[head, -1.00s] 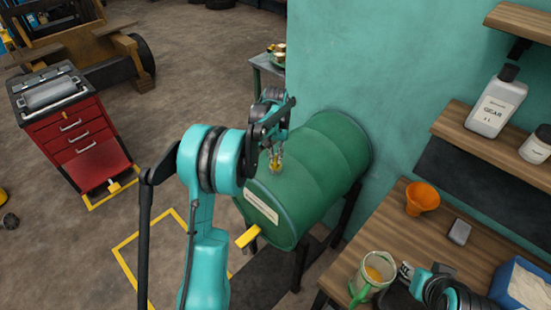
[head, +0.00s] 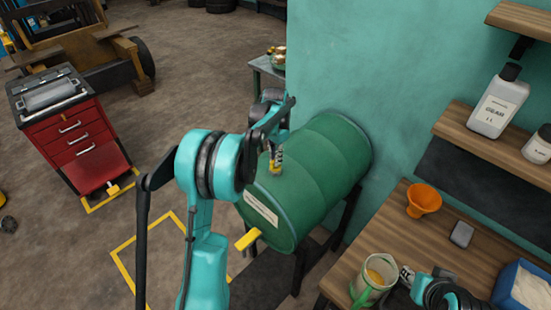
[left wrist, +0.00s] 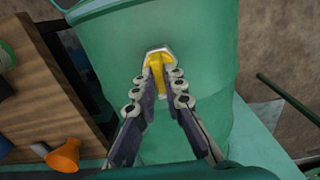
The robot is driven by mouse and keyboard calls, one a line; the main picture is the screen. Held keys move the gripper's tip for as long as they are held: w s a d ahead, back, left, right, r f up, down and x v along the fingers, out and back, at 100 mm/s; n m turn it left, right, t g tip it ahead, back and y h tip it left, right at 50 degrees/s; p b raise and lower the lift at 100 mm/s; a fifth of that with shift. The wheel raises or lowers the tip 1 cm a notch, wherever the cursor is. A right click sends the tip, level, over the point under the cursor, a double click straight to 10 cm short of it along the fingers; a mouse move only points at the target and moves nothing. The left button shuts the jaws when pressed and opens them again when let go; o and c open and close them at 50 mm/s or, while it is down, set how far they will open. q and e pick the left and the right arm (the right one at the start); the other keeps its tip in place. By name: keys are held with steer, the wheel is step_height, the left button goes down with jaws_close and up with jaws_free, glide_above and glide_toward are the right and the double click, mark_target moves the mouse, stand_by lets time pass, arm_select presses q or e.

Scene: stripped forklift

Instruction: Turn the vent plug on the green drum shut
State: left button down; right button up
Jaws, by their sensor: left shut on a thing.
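The green drum (head: 318,168) lies on its side on a dark stand against the teal wall. Its yellow vent plug (head: 275,169) sits on top of the drum, towards the near end. My left gripper (head: 277,158) reaches down over the plug from the left. In the left wrist view, the fingers of my left gripper (left wrist: 163,76) are closed on the yellow plug (left wrist: 157,57), which stands on the drum's curved surface (left wrist: 215,48). My right gripper (head: 406,275) is at the bottom right, close beside a cup; whether it grips the cup is unclear.
A wooden bench (head: 460,267) at the right holds an orange funnel (head: 423,199), a cup (head: 374,272) with amber contents and a blue bin (head: 520,288). A yellow lever (head: 247,239) sticks out near the drum's front end. A red tool cabinet (head: 77,142) stands on the left floor.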

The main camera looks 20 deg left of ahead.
stand_by(0.4)
arm_select(q)
steer(key=c, duration=1.6)
jaws_free()
step_height(320, 180, up, 12)
